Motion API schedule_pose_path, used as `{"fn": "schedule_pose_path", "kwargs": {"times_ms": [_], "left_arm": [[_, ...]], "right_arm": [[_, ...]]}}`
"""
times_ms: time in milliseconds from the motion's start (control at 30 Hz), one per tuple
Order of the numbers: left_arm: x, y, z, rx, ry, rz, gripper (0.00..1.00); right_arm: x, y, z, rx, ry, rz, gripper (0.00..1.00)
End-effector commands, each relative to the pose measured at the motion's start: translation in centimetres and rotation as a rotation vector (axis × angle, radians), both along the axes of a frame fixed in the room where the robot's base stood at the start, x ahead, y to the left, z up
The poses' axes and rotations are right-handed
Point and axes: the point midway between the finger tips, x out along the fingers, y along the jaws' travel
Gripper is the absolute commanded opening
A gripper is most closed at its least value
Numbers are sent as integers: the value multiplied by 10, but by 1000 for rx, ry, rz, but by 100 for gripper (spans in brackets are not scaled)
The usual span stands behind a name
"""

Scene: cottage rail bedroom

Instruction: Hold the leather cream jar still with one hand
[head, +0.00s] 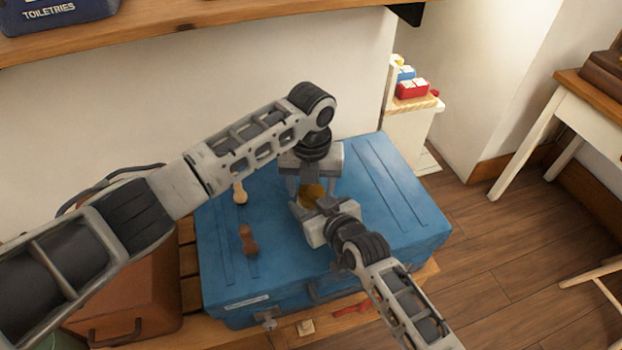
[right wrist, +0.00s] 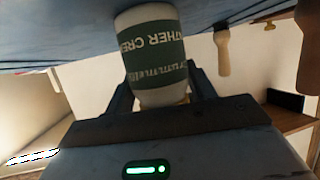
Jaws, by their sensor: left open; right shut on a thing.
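The leather cream jar shows in the right wrist view (right wrist: 152,55) as a white jar with a green label, upside down in that picture. In the head view only its yellowish top (head: 312,193) shows between the grippers; the rest is hidden. It is over the lid of a blue trunk (head: 385,195). My right gripper (head: 308,208) is shut on the jar, with one finger on each side of it in the wrist view. My left gripper (head: 312,188) is open, pointing down close to the jar's top, with its fingers apart.
A pale wooden-handled tool (head: 240,192) and a brown tool (head: 248,240) are on the trunk's left part. A brown case (head: 135,290) stands left of the trunk. A red object (head: 352,308) lies in front. The trunk lid's right side is clear.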

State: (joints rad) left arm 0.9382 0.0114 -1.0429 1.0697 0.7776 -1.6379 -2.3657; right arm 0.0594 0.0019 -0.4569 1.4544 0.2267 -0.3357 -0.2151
Motion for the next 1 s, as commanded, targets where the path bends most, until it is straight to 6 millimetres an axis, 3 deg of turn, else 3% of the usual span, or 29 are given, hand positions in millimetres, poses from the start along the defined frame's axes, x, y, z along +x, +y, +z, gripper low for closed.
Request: {"fn": "schedule_pose_path", "kwargs": {"times_ms": [133,233,267,467,567,900,1000], "left_arm": [[0,0,0,0,0,0,55],[0,0,0,0,0,0,27],[0,0,0,0,0,0,22],[0,0,0,0,0,78,22],[0,0,1,-1,0,267,22],[-1,0,1,0,1,1161,22],[-1,0,1,2,1,1345,22]], "right_arm": [[0,0,0,-1,1,-1,0],[0,0,0,-1,1,-1,0],[0,0,0,-1,1,-1,0],[0,-1,0,-1,1,-1,0],[0,-1,0,-1,1,-1,0],[0,-1,-1,-1,1,-1,0],[0,-1,-1,-1,0,-2,0]]}}
